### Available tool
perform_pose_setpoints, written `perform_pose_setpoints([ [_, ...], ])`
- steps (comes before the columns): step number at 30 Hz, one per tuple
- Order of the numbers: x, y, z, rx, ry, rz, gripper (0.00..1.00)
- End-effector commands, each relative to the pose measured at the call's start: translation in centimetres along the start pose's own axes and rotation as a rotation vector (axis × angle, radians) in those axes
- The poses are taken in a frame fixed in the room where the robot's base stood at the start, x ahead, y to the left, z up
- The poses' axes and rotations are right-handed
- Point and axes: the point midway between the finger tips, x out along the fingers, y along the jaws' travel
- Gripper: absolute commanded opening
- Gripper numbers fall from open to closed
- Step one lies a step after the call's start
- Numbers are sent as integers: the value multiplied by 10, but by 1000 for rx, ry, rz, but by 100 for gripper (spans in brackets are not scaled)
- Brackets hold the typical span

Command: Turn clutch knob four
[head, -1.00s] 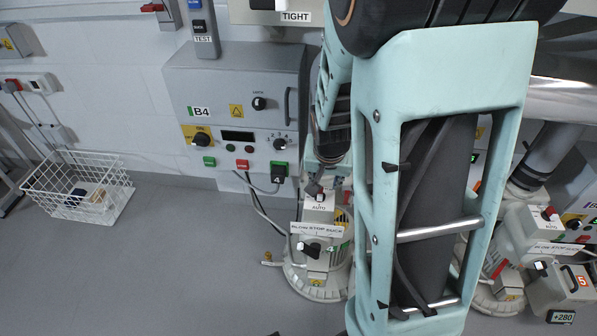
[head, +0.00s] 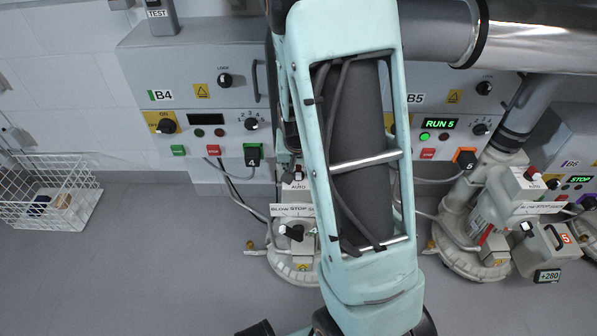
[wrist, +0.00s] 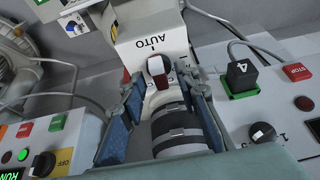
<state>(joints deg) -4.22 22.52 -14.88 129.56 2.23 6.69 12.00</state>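The clutch knob (wrist: 158,66), dark red with a white face, is in the wrist view on a white box marked AUTO (wrist: 150,30). In the head view the AUTO box (head: 294,186) shows on blower four (head: 292,262), partly behind my arm.
Control box B4 (head: 185,105) is on the wall behind. A BLOW STOP SUCK selector (head: 291,232) is below the AUTO box. A wire basket (head: 60,195) and open floor are at left.

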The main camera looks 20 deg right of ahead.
Motion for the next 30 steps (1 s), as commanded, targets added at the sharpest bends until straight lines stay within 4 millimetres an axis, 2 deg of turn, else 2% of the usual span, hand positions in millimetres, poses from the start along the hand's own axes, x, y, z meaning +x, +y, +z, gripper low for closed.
perform_pose_setpoints([
  [9,2,0,0,1,0,0,28],
  [17,2,0,0,1,0,0,0],
  [30,0,-1,0,32,-3,15,0],
])
